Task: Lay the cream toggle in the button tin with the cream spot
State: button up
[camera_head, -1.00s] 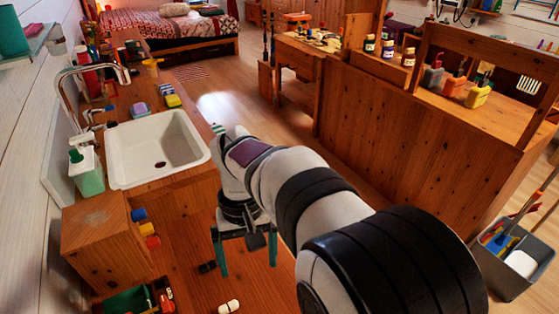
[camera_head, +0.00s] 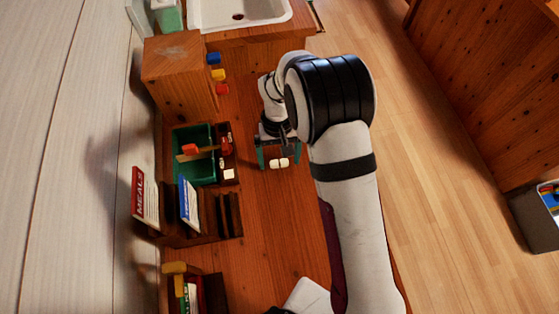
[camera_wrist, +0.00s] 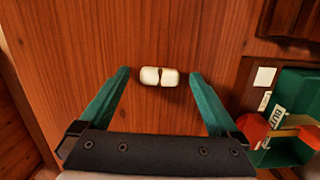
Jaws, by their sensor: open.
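The cream toggle (camera_head: 279,163) lies on the wooden counter, two rounded pale lobes with a dark narrow middle. In the wrist view the toggle (camera_wrist: 160,76) lies crosswise between the green fingertips. My gripper (camera_wrist: 160,78) is open, with a gap on each side of the toggle; it also shows in the head view (camera_head: 279,156). To its left in the head view is a dark brown container (camera_head: 227,152) with a cream-white square (camera_head: 229,174) at its near end. That square also shows in the wrist view (camera_wrist: 264,76). I cannot tell whether this container is the button tin.
A green bin (camera_head: 181,172) holding a red-headed tool stands left of the brown container. A rack with a MEALS book (camera_head: 145,198) stands nearer. A wooden box (camera_head: 175,85) with blue, yellow and red pieces is farther back, before the sink (camera_head: 283,12). Counter around the toggle is clear.

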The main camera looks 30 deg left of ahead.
jog(key=c, duration=1.5)
jog(key=shift+r, duration=0.4)
jog(key=shift+c, duration=0.2)
jog(key=r, duration=0.2)
jog(key=d+r, duration=0.1)
jog(key=r, duration=0.1)
jog(key=shift+w, duration=0.2)
jog(key=w+d+r, duration=0.3)
jog(key=d+r, duration=0.3)
jog(key=d, duration=0.4)
send_over(197, 177)
jog(key=shift+n, duration=0.3)
jog(key=f, duration=0.6)
jog(key=shift+w+d, duration=0.1)
jog(key=shift+d, duration=0.1)
jog(key=shift+a+f, duration=0.1)
jog(key=shift+f, duration=1.95)
